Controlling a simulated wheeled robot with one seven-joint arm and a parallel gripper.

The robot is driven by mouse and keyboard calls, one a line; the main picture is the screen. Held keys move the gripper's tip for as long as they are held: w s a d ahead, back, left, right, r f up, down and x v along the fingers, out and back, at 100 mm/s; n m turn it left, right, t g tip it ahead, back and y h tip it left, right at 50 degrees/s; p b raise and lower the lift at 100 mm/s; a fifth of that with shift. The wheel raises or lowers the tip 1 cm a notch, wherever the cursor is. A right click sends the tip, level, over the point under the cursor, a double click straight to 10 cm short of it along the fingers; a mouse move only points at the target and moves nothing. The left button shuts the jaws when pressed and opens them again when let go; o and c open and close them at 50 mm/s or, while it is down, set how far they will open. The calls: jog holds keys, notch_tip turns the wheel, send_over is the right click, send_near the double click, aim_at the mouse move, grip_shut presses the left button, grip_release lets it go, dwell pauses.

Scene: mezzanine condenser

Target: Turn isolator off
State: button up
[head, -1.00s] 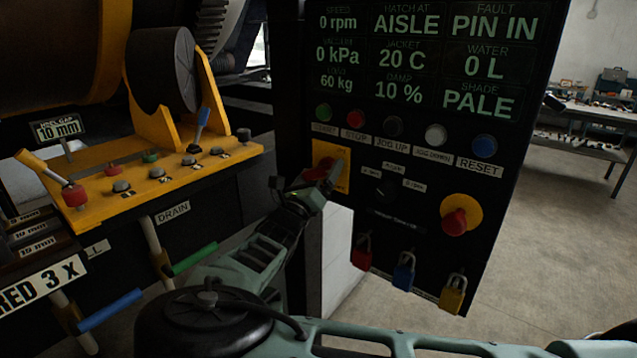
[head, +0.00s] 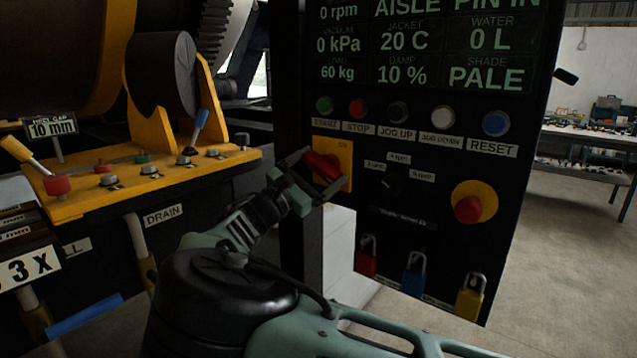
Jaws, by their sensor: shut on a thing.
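The isolator is a red rotary handle (head: 321,164) on a yellow plate (head: 345,157) at the left edge of the black control panel. "ON" is lettered near the plate's top. The handle slants from upper left to lower right. My gripper (head: 314,174) reaches it from the lower left and is shut on the handle, one finger to its upper left and the other to its lower right. The fingers hide part of the handle and the plate's left side.
A row of buttons (head: 398,112) sits just above the isolator. A red emergency stop (head: 468,209) is to the right, and hanging padlocks (head: 413,273) are below. A yellow lever console (head: 150,172) stands at left. Open floor (head: 545,250) lies right.

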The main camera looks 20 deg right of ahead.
jog(key=m+g+b, duration=0.2)
jog(key=m, duration=0.2)
jog(key=shift+f+m, duration=0.1)
jog(key=shift+m, duration=0.3)
jog(key=shift+m+g+b, duration=0.3)
jog(key=shift+g+b, duration=0.1)
jog(key=o, duration=0.7)
jog(key=b+v, duration=0.4)
jog(key=v, duration=1.3)
jog(key=shift+a, duration=0.2)
jog(key=shift+s+f, duration=0.1)
jog(key=shift+s, duration=0.05)
